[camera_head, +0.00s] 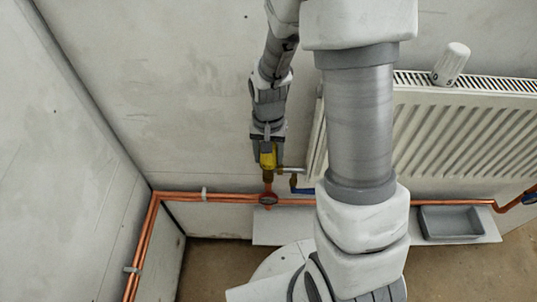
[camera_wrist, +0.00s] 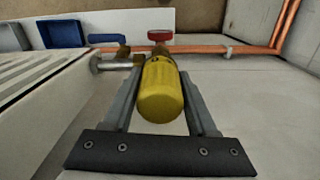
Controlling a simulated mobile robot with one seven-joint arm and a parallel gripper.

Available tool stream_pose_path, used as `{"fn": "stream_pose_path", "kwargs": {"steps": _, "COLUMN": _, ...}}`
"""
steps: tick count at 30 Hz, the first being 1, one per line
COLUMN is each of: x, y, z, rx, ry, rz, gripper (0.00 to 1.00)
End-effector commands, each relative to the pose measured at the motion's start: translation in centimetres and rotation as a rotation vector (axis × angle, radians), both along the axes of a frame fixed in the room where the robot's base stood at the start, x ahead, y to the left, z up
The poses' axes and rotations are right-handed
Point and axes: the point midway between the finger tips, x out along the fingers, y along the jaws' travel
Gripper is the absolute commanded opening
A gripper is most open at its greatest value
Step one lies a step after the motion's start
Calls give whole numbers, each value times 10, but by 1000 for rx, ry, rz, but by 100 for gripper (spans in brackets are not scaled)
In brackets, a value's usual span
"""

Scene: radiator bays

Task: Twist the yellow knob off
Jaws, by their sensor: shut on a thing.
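The yellow knob (camera_head: 267,160) sits on a brass valve (camera_head: 268,175) at the lower left end of the radiator. In the wrist view the yellow knob (camera_wrist: 161,92) lies between the two fingers, its rounded end toward the camera. My gripper (camera_head: 267,150) is shut on the knob from above; it also shows in the wrist view (camera_wrist: 160,85). The brass valve (camera_wrist: 155,50) behind the knob is partly hidden by it. I cannot tell whether the knob is still joined to the valve.
A white radiator (camera_head: 460,140) stands right of the valve, with a white knob (camera_head: 451,63) on top. Copper pipes (camera_head: 225,197) run along the wall below. A blue lever (camera_head: 303,190) and a red round handle (camera_wrist: 160,35) are close by. A grey tray (camera_head: 450,222) is at right.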

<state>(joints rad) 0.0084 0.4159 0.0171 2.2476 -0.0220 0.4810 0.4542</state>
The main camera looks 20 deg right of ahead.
Motion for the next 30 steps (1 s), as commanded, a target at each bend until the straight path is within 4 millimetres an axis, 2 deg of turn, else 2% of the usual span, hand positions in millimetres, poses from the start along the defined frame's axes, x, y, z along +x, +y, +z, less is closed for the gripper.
{"fn": "stream_pose_path", "kwargs": {"steps": 30, "x": 1, "y": 0, "z": 13, "rx": 0, "ry": -2, "rz": 0, "gripper": 0}}
